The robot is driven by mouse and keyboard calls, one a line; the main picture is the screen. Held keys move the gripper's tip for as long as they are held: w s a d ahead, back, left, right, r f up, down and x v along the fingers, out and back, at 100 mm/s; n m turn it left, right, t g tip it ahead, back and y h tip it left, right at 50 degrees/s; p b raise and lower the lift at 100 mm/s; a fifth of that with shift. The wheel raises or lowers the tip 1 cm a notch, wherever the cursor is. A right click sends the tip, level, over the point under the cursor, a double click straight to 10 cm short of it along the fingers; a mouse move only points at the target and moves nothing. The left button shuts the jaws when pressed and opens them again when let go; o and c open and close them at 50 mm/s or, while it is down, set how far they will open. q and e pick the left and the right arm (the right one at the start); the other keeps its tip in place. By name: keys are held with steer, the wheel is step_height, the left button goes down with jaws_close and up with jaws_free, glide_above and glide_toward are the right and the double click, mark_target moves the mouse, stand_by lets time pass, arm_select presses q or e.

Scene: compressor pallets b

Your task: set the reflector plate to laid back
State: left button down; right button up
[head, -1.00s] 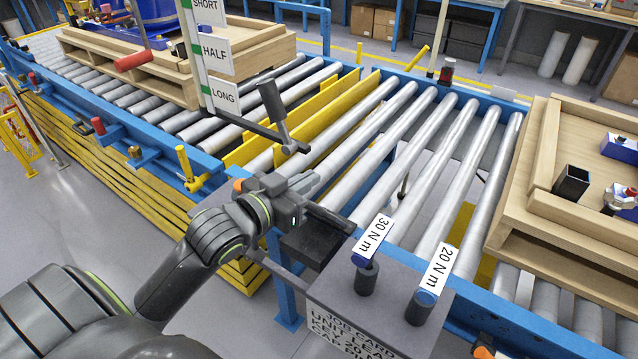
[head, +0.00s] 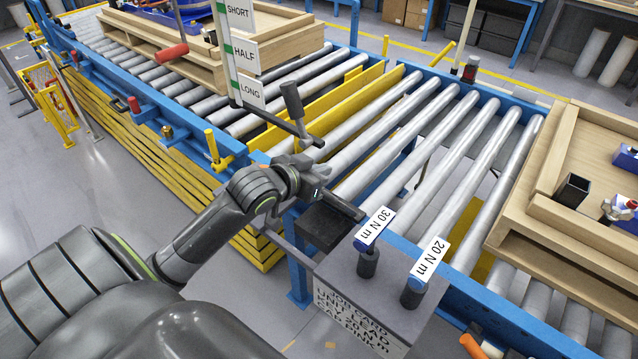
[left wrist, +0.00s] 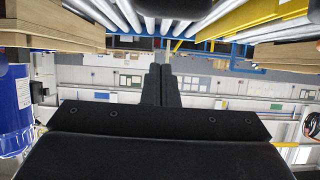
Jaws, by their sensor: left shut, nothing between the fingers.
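My left gripper (head: 312,172) is at the near rail of the roller conveyor; its shut fingers (left wrist: 161,84) show in the left wrist view with nothing between them. Just beyond it, a dark upright piece (head: 291,102) stands on a dark bar (head: 268,121) over the rollers, below the LONG sign. I cannot tell for certain which part is the reflector plate. The gripper appears close to the bar's end, but I cannot tell whether they touch. My right gripper is not in view.
A grey job card stand (head: 375,300) with 30 N m and 20 N m tools is right of my arm. Wooden pallets (head: 535,210) stand on the rollers at right and upper left. A yellow handle (head: 213,148) rises from the near rail. The middle rollers (head: 440,150) are bare.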

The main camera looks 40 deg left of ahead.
mark_target(328, 198)
arm_select(q)
steer(key=x, duration=0.3)
steer(key=shift+s, duration=0.1)
steer(key=shift+s+a+f+p, duration=0.1)
steer(key=shift+s+f+p, duration=0.4)
steer(key=shift+s+f, duration=0.7)
steer(key=shift+s, duration=0.3)
steer(key=shift+f, duration=0.15)
